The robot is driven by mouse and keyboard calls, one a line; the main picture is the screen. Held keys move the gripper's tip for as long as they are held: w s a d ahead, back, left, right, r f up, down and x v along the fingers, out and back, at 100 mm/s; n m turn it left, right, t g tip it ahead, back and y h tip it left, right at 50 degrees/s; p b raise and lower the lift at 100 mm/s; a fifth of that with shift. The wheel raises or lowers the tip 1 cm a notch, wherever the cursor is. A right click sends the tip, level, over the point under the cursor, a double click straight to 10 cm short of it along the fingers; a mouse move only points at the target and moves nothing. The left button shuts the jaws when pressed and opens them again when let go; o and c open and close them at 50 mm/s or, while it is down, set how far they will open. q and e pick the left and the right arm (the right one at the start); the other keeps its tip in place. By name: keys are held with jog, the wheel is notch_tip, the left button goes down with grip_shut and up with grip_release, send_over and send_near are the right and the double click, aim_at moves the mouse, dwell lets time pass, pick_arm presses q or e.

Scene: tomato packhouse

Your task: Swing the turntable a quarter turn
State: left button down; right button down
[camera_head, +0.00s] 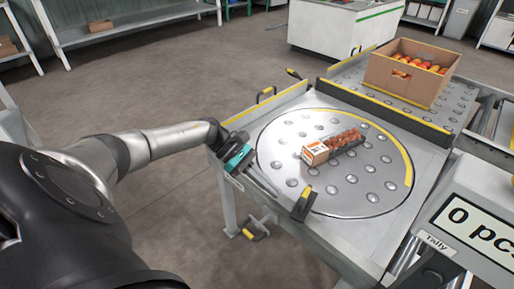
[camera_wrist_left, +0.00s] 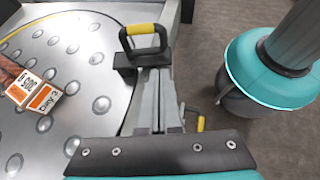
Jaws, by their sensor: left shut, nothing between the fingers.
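The turntable (camera_head: 330,190) is a round steel plate with raised round studs and a yellow arc along its far and right rim; part of it shows in the left wrist view (camera_wrist_left: 70,75). A black handle with a yellow grip (camera_head: 303,204) stands at its near edge and also shows in the left wrist view (camera_wrist_left: 146,40). My left gripper (camera_head: 276,195) is shut and empty, its fingers pointing at the handle's base. In the left wrist view the fingertips (camera_wrist_left: 153,72) are right by the handle; I cannot tell whether they touch it. My right gripper is out of view.
A labelled pack of red tomatoes (camera_head: 316,153) lies on the plate. A cardboard box of tomatoes (camera_head: 395,78) stands on the studded table behind. A tally display (camera_head: 480,225) is at the right. A yellow-tipped pedal (camera_head: 255,232) sits below the table. The floor at left is clear.

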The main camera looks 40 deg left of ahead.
pick_arm(q)
jog(key=shift+w+d+r, duration=0.15)
jog(key=shift+d+r, duration=0.05)
jog(key=shift+d, duration=0.55)
jog(key=shift+w+d+r, duration=0.15)
jog(key=shift+d+r, duration=0.05)
jog(key=shift+d, duration=0.55)
jog(key=shift+w+d+r, duration=0.15)
jog(key=shift+d+r, duration=0.05)
jog(key=shift+d, duration=0.55)
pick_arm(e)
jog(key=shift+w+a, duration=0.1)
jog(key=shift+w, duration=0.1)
pick_arm(q)
jog(key=shift+d, duration=0.1)
